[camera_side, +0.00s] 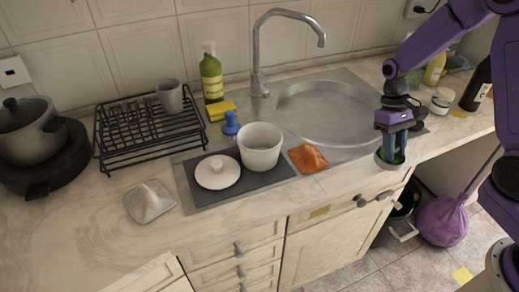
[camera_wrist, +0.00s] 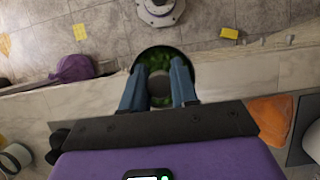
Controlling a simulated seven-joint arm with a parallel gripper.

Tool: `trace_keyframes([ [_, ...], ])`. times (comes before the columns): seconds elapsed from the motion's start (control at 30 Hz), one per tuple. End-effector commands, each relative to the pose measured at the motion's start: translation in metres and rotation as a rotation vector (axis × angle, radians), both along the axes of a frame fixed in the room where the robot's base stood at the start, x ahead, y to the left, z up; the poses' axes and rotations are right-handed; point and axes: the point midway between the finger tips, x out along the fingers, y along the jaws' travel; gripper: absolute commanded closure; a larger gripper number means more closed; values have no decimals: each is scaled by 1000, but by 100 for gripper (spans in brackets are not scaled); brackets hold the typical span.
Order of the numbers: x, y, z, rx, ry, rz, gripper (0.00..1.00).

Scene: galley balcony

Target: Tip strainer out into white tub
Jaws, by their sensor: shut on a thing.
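The strainer (camera_wrist: 137,58) looks like a round dark bowl with green contents (camera_wrist: 150,62) in the wrist view. In the side view the strainer (camera_side: 379,161) is small and partly hidden by my fingers, at the counter's front edge right of the sink. My gripper (camera_side: 393,157) points down, its blue fingers shut on the strainer; in the wrist view the gripper (camera_wrist: 160,78) has a grey round part between its fingers. I cannot tell whether the strainer touches the counter. The white tub (camera_side: 261,152) stands upright on the dark mat, well left of my gripper. Its inside bottom is hidden.
An orange cloth (camera_side: 307,158) lies right of the tub, and a white lid (camera_side: 217,172) lies left. A blue-topped item (camera_side: 230,128) stands behind. A dark bottle (camera_side: 476,86) and a jar (camera_side: 441,101) stand at right.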

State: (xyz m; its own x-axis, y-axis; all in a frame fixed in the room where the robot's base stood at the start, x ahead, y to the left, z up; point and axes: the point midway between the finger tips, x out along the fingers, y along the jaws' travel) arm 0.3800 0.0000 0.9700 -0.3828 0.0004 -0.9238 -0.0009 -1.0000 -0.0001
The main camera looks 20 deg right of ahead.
Motion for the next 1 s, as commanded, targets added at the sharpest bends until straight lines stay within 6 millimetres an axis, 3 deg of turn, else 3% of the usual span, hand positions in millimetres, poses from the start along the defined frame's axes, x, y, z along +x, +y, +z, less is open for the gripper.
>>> trace_keyframes([
  [0.77,1,1,0,0,0,6,100],
  [1.0,30,18,7,-1,-3,179,100],
])
